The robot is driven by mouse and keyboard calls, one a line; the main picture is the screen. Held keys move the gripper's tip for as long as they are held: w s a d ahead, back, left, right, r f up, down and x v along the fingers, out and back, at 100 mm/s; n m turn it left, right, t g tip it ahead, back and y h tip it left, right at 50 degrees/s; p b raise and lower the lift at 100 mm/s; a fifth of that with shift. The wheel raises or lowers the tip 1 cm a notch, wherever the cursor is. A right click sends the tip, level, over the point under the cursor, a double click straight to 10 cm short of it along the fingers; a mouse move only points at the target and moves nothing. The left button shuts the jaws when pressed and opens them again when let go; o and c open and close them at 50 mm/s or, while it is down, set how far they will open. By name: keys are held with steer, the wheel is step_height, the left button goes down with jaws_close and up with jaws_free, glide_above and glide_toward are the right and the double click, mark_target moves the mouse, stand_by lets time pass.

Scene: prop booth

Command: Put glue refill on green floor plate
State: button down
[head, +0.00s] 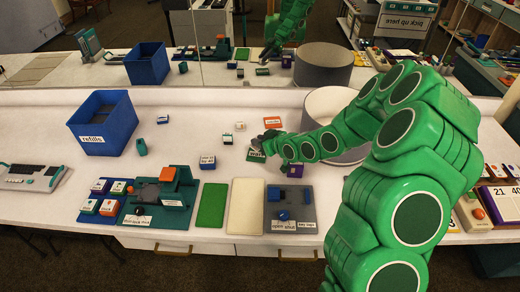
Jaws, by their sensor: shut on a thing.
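My green arm reaches over the white counter, with my gripper (262,142) low at its middle right. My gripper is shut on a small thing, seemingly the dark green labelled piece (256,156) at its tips. Its label is too small to read, so I cannot tell whether it is the glue refill. The fingers are small and partly hidden by the wrist. A flat bright green plate (212,205) lies bare near the front edge, left of a cream plate (246,206). My gripper is behind and to the right of the green plate.
A blue bin (103,122) labelled "refills" stands at left. A device on a teal-blue base (160,202) and a grey base (290,208) flank the plates. A round grey tub (336,108) stands behind my arm. Small pieces (207,162) dot the counter. A mirror behind repeats the scene.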

steer(key=shift+f, duration=2)
steer(key=shift+f, duration=0.1)
steer(key=c, duration=1)
jaws_free()
steer(key=shift+v, duration=6.1)
